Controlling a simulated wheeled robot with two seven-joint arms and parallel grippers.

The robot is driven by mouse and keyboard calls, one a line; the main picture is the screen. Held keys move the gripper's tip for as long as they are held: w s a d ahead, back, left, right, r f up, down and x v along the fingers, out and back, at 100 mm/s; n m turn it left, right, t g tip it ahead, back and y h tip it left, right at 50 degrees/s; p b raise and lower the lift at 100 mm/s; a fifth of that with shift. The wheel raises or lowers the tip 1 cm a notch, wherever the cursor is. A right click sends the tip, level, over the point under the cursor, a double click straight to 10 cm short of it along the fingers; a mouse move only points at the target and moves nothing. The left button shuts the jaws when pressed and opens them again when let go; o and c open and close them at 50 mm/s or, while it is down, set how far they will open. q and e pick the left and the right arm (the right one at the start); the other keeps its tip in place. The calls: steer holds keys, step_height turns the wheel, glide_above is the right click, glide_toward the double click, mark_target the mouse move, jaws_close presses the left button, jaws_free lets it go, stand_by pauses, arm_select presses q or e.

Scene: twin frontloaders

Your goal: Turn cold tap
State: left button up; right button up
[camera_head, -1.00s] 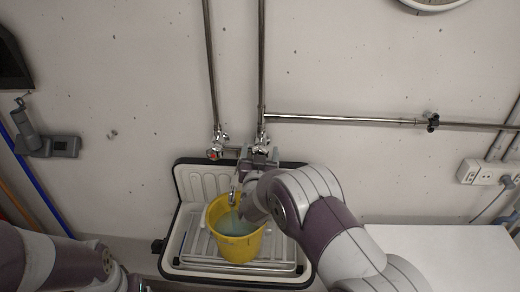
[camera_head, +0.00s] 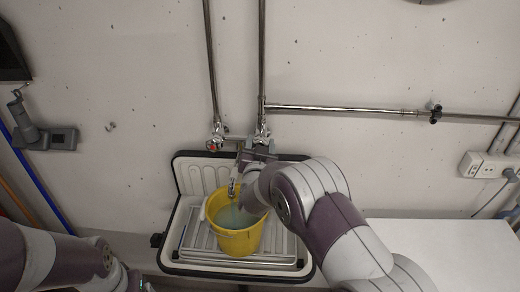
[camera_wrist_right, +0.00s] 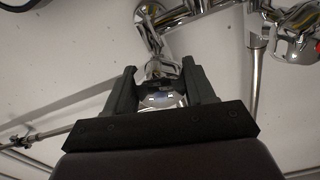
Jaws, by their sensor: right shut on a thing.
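The cold tap (camera_wrist_right: 161,92) is the chrome one on the right of the mixer on the wall. Its knob sits between the dark fingers of my right gripper (camera_wrist_right: 163,84), which is shut on it. In the head view this gripper (camera_head: 260,147) is at the right end of the mixer, and it hides most of the knob. The other tap (camera_head: 213,144) has a red mark and is to the left; it shows at the right of the wrist view (camera_wrist_right: 309,45). The spout (camera_head: 233,187) points down over a yellow bucket. My left gripper is not in view; only its arm shows at lower left.
The yellow bucket (camera_head: 237,243) holds pale greenish liquid and stands on a rack in the sink (camera_head: 172,258). A white counter (camera_head: 430,252) to the right is clear. Pipes (camera_head: 345,110) run along the wall. A socket box (camera_head: 484,167) is at far right.

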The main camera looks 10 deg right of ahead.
steer(key=m+b, duration=0.2)
steer(key=b, duration=0.2)
steer(key=m+b, duration=0.3)
steer(key=b, duration=0.2)
steer(key=m+b, duration=0.3)
steer(key=b, duration=0.1)
steer(key=shift+f, duration=0.25)
steer(key=shift+r+m+b, duration=0.15)
steer(key=shift+m+b, duration=0.85)
steer(key=shift+b, duration=0.2)
steer(key=shift+r+m+b, duration=0.15)
steer(key=shift+m+b, duration=0.25)
steer(key=o, duration=1)
steer(key=shift+o, duration=0.2)
steer(key=shift+d, duration=0.1)
